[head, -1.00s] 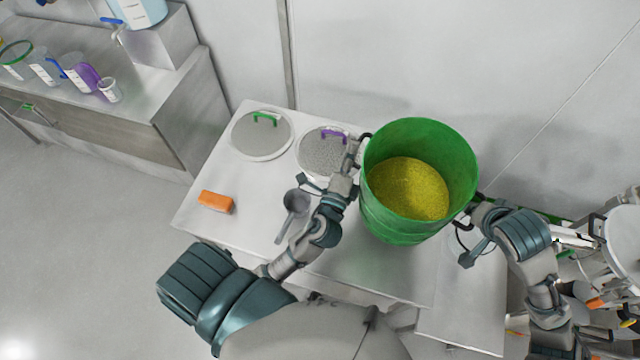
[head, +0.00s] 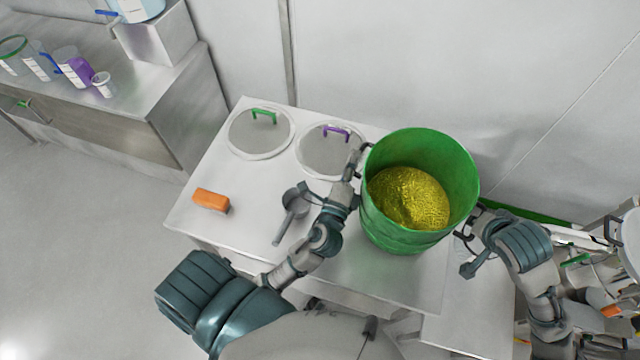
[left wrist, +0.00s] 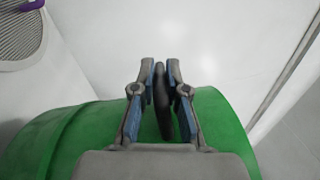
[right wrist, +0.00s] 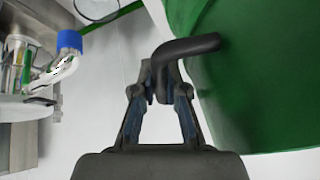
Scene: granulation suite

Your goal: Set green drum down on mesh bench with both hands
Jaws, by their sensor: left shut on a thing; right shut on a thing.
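The green drum (head: 418,235) holds yellow granules (head: 408,197) and is upright at the right part of the pale bench (head: 255,185). I cannot tell whether its base touches the bench top, as the drum hides it. My left gripper (head: 360,152) is shut on the drum's left handle; the left wrist view shows the dark handle (left wrist: 163,105) between the fingers. My right gripper (head: 474,217) is at the drum's right side, shut on the other handle; the right wrist view shows this black bent handle (right wrist: 185,48) between its fingertips.
Two round lids, one with a green handle (head: 260,132) and one with a purple handle (head: 330,150), lie at the bench's back. A grey scoop (head: 291,207) and an orange block (head: 211,200) lie in front. Cluttered equipment (head: 610,260) stands at the far right.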

